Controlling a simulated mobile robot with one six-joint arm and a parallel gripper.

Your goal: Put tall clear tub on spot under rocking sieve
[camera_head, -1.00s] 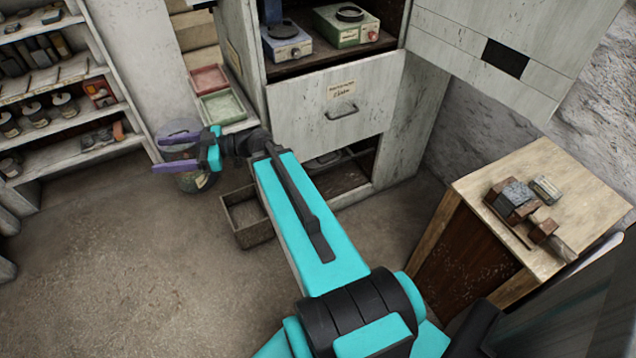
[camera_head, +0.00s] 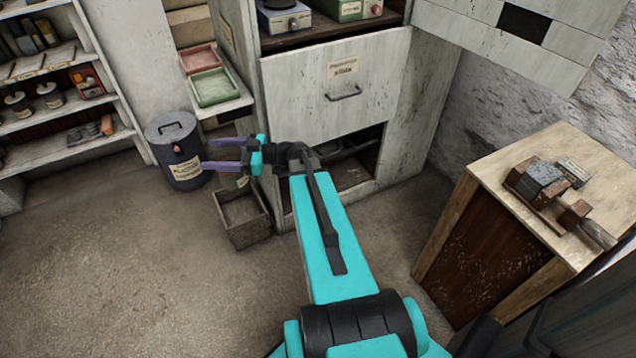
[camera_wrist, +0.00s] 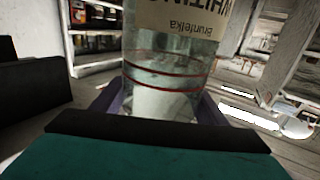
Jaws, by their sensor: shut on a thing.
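My gripper (camera_head: 212,153) is shut on the tall clear tub, left of the cabinet and above the floor. In the wrist view the tub (camera_wrist: 165,70) stands large between the fingers (camera_wrist: 160,112). It is see-through, with red bands around it and a pale label whose text reads upside down in the picture. In the head view the tub is hard to make out; a small pale part (camera_head: 236,181) below the gripper may belong to it. I cannot make out the rocking sieve or the spot under it.
A dark lidded bin (camera_head: 180,150) stands just left of my gripper. A wooden box (camera_head: 243,217) lies on the floor below it. Red and green trays (camera_head: 213,87) sit on a ledge. The cabinet (camera_head: 340,90) has a low opening. A bench (camera_head: 490,170) stands right. The left floor is clear.

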